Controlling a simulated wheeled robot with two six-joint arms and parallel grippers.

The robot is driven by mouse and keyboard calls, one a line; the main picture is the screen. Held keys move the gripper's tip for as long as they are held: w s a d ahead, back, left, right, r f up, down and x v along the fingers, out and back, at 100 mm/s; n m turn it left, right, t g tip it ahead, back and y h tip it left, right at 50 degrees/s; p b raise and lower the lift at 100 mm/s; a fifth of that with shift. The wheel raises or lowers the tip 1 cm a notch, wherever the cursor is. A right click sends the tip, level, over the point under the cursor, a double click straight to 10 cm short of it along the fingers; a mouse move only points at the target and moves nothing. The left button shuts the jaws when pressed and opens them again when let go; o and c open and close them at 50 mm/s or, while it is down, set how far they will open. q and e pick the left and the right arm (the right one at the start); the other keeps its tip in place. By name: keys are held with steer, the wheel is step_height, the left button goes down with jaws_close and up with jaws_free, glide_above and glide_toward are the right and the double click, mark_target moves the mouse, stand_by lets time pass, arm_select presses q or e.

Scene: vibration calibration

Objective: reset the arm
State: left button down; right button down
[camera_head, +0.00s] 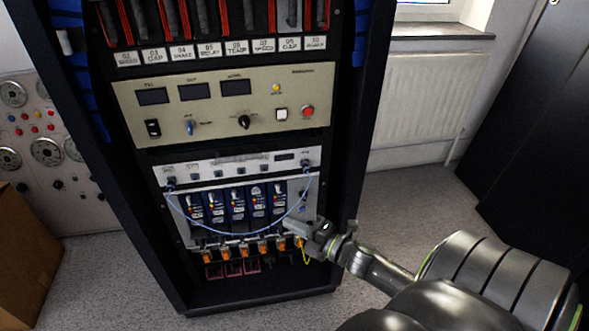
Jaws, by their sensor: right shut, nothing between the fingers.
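My right arm comes in from the lower right. Its gripper (312,238) is shut and empty, in front of the lower right part of the equipment rack (350,120). It is close to the lower panel with several blue modules (237,203) and a row of orange connectors (245,248). I cannot tell whether it touches the panel. A thin yellow loop (306,256) hangs just below the gripper. My left gripper is not in view.
A blue cable (240,228) hangs in a loop across the modules. A beige panel (225,103) with displays and knobs sits above. A gauge panel (45,150) and a brown box (30,245) stand left. A radiator (425,105) and dark cabinet (530,150) are right. Grey floor is clear between.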

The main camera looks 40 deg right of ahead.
steer(key=shift+s, duration=0.3)
